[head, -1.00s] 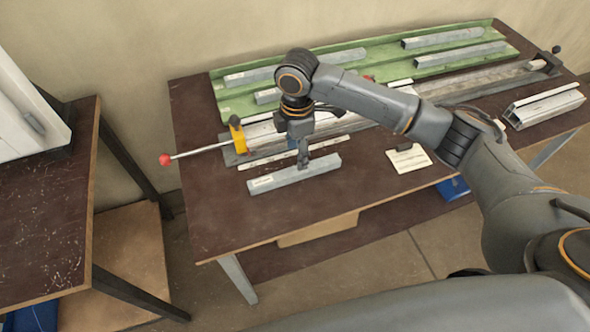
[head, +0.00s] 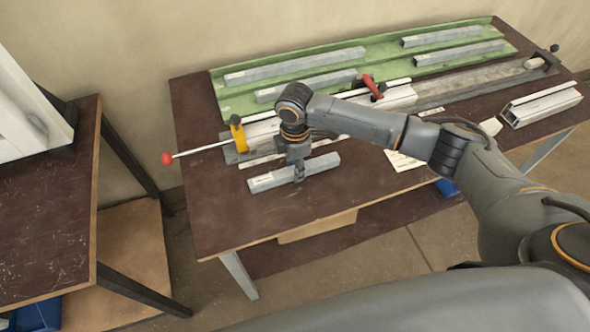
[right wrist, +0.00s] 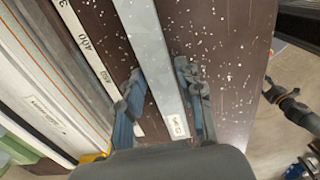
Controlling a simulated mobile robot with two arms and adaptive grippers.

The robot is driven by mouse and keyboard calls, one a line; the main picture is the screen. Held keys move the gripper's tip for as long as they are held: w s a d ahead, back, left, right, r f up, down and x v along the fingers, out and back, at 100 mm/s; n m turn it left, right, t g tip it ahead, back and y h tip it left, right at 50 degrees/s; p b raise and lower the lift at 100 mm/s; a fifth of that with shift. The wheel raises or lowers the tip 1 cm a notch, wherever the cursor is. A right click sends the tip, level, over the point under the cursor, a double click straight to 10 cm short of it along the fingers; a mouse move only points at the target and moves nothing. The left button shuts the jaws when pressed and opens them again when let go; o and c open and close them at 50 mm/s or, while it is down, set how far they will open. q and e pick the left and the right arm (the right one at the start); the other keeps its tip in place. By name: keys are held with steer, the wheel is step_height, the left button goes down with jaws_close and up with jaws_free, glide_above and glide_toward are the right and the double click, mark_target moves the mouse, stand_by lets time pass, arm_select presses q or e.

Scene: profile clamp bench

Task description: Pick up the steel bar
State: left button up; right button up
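The steel bar (head: 268,181), a grey bar with a pale label at one end, lies on the dark bench top near its front left. My right gripper (head: 299,177) points down at the right half of the bar. In the right wrist view the bar (right wrist: 160,55) runs between the two fingers of that gripper (right wrist: 162,85). The fingers stand apart on either side of the bar, with narrow gaps showing. Dark and blue parts at the lower right edge of the right wrist view seem to be my left arm and gripper (right wrist: 302,166), too small to read.
A printed scale strip (right wrist: 95,50) lies beside the bar. Behind are a clamp rail with a yellow block (head: 238,135), a red-knobbed rod (head: 167,158) and a red lever (head: 372,86). A green tray (head: 228,103) holds several bars. Bench front left is clear.

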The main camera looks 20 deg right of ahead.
jaws_close()
steer(key=shift+r, duration=0.1)
